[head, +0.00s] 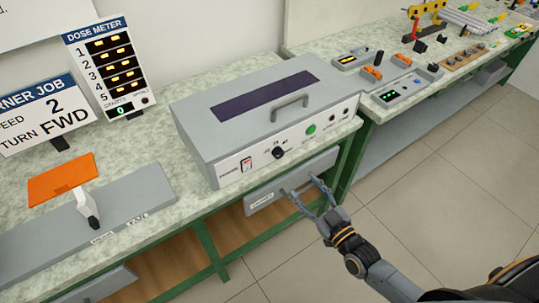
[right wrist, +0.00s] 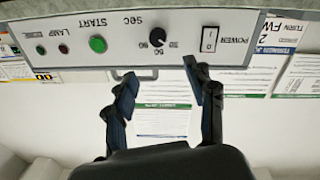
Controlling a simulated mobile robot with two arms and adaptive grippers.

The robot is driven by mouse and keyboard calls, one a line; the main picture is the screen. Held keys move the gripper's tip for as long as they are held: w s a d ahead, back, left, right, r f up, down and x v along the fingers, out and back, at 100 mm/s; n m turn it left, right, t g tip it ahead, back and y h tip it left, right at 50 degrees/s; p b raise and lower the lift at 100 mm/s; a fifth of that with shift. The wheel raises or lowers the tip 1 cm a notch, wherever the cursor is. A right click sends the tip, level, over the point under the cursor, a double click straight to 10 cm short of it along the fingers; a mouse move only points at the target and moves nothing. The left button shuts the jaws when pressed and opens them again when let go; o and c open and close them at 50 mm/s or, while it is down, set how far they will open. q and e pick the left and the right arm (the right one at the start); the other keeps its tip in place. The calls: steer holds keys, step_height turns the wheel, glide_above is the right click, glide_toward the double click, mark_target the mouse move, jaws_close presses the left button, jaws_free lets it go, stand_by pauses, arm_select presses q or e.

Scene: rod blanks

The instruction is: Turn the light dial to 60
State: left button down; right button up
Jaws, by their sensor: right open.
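The black dial (head: 278,153) is on the front panel of a grey box (head: 205,150) with a dark window on top. In the right wrist view the dial (right wrist: 157,37) shows turned over, with numbers around it and "SEC" printed beside it; its exact setting is too small to read. My right gripper (head: 300,186) is open and empty, below and in front of the panel, apart from the dial. In the right wrist view its two fingers (right wrist: 160,72) stand apart, with the dial beyond the gap between their tips. My left gripper is not in view.
The panel also has a power switch (head: 246,164), a green START button (head: 310,129) and small lamps. A grey drawer (head: 262,198) lies under the bench top, near my right gripper.

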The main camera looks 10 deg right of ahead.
mark_target(280, 155)
steer(key=p+x, duration=0.1)
steer(key=x, duration=1.2)
steer(key=shift+w+d+f, duration=0.1)
steer(key=shift+w+d, duration=0.05)
jaws_close()
